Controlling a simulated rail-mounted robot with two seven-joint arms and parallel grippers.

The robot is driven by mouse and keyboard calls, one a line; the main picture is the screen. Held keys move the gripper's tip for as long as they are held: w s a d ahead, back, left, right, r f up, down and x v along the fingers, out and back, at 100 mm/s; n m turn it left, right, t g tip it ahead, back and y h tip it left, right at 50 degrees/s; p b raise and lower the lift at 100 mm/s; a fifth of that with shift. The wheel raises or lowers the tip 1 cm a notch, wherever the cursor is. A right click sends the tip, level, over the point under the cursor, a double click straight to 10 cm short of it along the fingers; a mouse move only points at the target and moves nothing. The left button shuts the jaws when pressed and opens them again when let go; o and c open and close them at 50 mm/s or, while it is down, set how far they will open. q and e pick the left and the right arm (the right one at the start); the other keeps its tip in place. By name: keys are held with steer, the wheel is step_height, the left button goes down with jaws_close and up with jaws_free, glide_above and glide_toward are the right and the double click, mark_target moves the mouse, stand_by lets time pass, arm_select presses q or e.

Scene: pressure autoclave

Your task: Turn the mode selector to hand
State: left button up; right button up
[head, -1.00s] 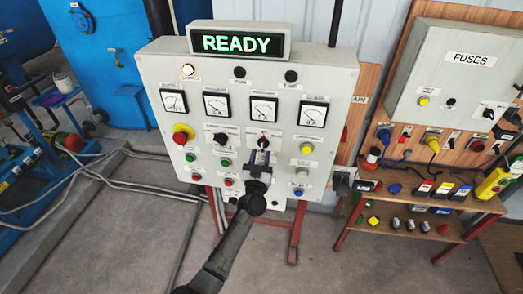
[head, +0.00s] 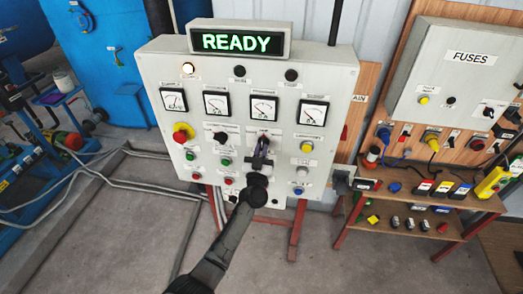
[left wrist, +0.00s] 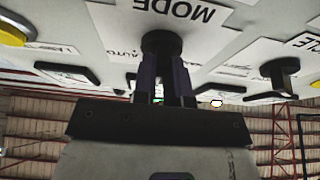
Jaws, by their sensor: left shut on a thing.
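The mode selector (left wrist: 162,45) is a dark round knob on the grey control panel. In the left wrist view it sits beside an upside-down MODE label (left wrist: 175,10), with a partly readable AUTO mark next to it. My left gripper (left wrist: 163,80) is shut on the selector, with one finger on each side of its handle. In the head view the left gripper (head: 262,148) is at the front of the panel, in the row below the meters, and hides much of the selector. The exact pointing of the knob is hard to read. My right gripper is not in view.
The panel (head: 345,75) carries a lit READY display (head: 243,41), several meters, a red emergency button (head: 182,133) and other knobs close to the gripper. A wooden shelf (head: 425,209) with small parts stands at the right. Cables lie on the floor at left.

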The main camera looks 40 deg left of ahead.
arm_select(q)
jaws_close()
steer(key=shift+n, duration=0.4)
steer(key=n+g+y, duration=0.1)
steer(key=n, duration=0.3)
steer(key=n+g+y+p, duration=0.1)
steer(key=n+g, duration=0.1)
steer(key=n, duration=0.2)
steer(key=n+g+y+p, duration=0.1)
steer(key=n+g+y, duration=0.1)
steer(key=n, duration=0.3)
steer(key=shift+w+d+r, duration=0.1)
steer(key=shift+d+r, duration=0.05)
steer(key=o, duration=0.7)
jaws_free()
